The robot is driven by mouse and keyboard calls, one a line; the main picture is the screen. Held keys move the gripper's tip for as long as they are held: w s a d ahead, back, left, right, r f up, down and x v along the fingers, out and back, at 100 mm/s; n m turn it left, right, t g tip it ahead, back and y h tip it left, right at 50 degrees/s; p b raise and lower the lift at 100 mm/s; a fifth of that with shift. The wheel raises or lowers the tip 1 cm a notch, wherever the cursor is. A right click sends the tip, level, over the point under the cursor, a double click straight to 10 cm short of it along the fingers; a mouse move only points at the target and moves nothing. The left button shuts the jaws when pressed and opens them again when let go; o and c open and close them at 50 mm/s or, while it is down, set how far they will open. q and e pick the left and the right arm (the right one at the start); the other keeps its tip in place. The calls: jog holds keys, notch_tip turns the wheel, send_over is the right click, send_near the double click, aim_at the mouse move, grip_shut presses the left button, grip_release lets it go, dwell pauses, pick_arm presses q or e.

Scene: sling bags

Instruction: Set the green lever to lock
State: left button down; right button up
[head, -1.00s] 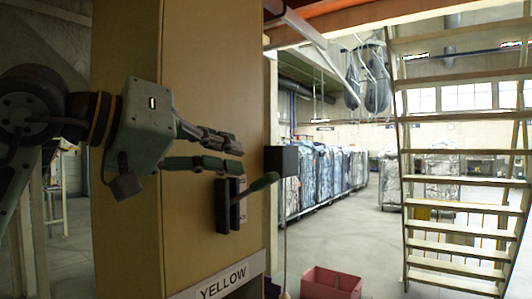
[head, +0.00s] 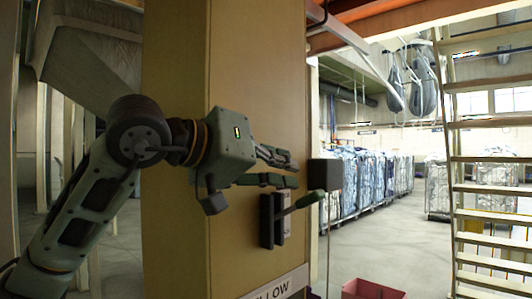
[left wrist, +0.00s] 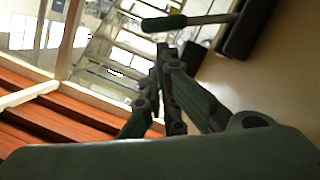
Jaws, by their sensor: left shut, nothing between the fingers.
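The green lever (head: 308,199) sticks out to the right and slightly up from a dark mount (head: 267,220) on the tan cabinet (head: 235,240). My left gripper (head: 294,171) is shut and empty; its fingertips are just above the lever in the head view, and I see no clear contact. In the left wrist view the green handle (left wrist: 164,23) lies just beyond the closed fingertips (left wrist: 161,48), with its metal rod running to the dark mount (left wrist: 245,30). A pale plate beside the mount is partly hidden, its marking unreadable. My right gripper is not in view.
A dark box (head: 325,174) shows just right of the lever. A label (head: 275,288) ending in "LOW" is lower on the cabinet. A pink bin (head: 372,290) is on the floor, stairs (head: 480,200) stand at right, and wrapped bag racks (head: 370,180) line the back.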

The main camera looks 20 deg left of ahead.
pick_arm(q)
jog(key=x, duration=0.3)
jog(key=shift+w+p, duration=0.1)
jog(key=shift+p, duration=0.3)
jog(key=shift+d+f, duration=0.1)
jog(key=shift+d, duration=0.05)
jog(key=shift+d+f+m, duration=0.2)
jog(key=shift+d+m, duration=0.05)
jog(key=shift+m, duration=0.05)
jog(key=shift+s, duration=0.2)
jog(key=s+d+f+m+y+b, duration=0.1)
jog(key=d+f+m+b, duration=0.3)
jog(key=f+b, duration=0.5)
jog(key=shift+s+d+f+y, duration=0.3)
jog(key=shift+f+y, duration=0.1)
jog(key=shift+f, duration=1.1)
